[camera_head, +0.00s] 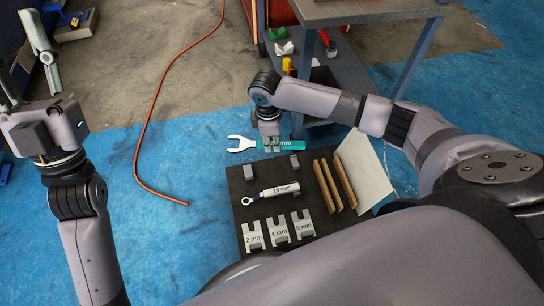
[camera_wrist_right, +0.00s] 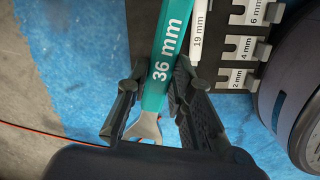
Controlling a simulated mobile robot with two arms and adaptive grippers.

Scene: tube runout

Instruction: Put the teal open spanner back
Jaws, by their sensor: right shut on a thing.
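The teal open spanner (camera_head: 288,145), marked 36 mm, has a grey open jaw at its left end in the head view. My right gripper (camera_head: 270,146) is shut on it near the jaw and holds it level just past the far edge of the dark tool board (camera_head: 240,188). In the right wrist view, the gripper's fingers (camera_wrist_right: 155,100) stand on both sides of the teal handle (camera_wrist_right: 168,50). Two empty grey brackets (camera_head: 249,172) (camera_head: 294,161) stand on the board's far part.
A ring spanner marked 19 mm (camera_head: 275,192) lies on the board. Grey holders marked 2, 4 and 6 mm (camera_head: 278,230) stand at its near edge. Brown strips (camera_head: 330,186) and a pale panel (camera_head: 361,172) stand on the right. A grey-topped table (camera_head: 365,10) stands behind; an orange cable (camera_head: 150,115) crosses the floor.

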